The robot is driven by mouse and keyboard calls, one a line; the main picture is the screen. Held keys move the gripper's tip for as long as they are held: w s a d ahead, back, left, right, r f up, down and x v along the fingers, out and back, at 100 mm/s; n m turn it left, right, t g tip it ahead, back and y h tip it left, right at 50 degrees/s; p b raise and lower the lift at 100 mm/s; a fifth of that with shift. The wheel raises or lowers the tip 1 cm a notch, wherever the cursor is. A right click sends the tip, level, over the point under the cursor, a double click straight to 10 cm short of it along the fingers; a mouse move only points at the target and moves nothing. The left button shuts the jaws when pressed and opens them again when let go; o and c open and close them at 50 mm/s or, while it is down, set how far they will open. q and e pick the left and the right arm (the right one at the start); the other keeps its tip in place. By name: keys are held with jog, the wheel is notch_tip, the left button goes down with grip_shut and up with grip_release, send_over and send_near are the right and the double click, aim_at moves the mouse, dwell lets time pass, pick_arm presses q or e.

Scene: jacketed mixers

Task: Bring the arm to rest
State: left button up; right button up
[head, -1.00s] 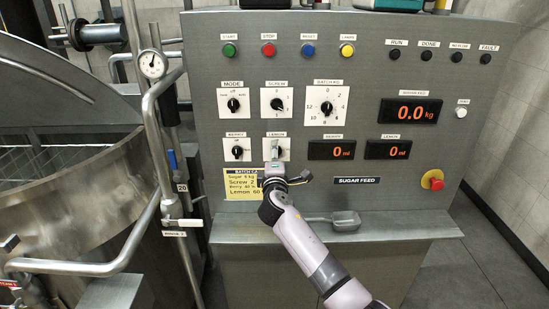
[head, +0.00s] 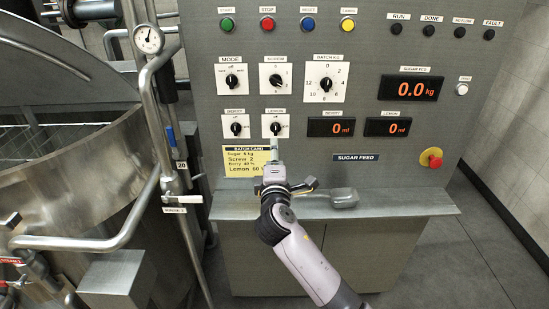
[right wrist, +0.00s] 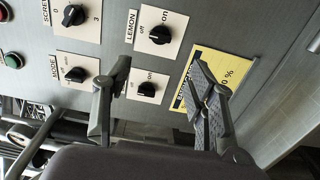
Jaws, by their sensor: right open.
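My right arm comes in from the lower right in the head view. Its gripper (head: 274,152) is in front of the panel, just below the lemon knob (head: 275,128) and over the right part of the yellow batch card (head: 240,163). In the right wrist view the two fingers of the gripper (right wrist: 160,82) are spread apart with nothing held between them. The berry knob (right wrist: 147,89) shows beyond the gap, and the lemon knob (right wrist: 160,35) is above it. My left gripper is out of view.
The grey control panel (head: 440,130) carries several knobs, buttons and displays. A metal scoop (head: 343,198) lies on the ledge right of my gripper. A steel vessel (head: 80,185) and pipes stand at left. The red stop button (head: 434,160) is at right.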

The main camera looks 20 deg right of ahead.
jog(key=shift+s, duration=0.25)
notch_tip(320, 180, down, 24)
jog(key=s+f+m+g+y+b, duration=0.1)
jog(key=s+g+y+b, duration=0.1)
jog(key=s+g, duration=0.15)
jog(key=s+f+m+g+y, duration=0.1)
jog(key=s+f+g, duration=0.1)
jog(key=s+f, duration=0.35)
jog(key=s+d+f+m+g+b, duration=0.1)
jog(key=s+f, duration=0.1)
jog(key=f, duration=0.7)
jog(key=s+f+m+g+y, duration=0.1)
jog(key=s+f+g, duration=0.1)
jog(key=s+f, duration=0.35)
jog(key=s+d+f+m+g+b, duration=0.2)
jog(key=s+f+m+g, duration=0.2)
jog(key=s+f, duration=1.45)
jog(key=s+f+m+g, duration=0.2)
jog(key=s+f, duration=0.2)
jog(key=s, duration=0.7)
jog(key=s+d+f+m+g+y+b, duration=0.1)
jog(key=s+f, duration=0.3)
jog(key=s, duration=0.8)
jog(key=shift+s+d+f+m+g, duration=0.25)
jog(key=shift+m+g, duration=0.2)
jog(key=shift+m, duration=0.35)
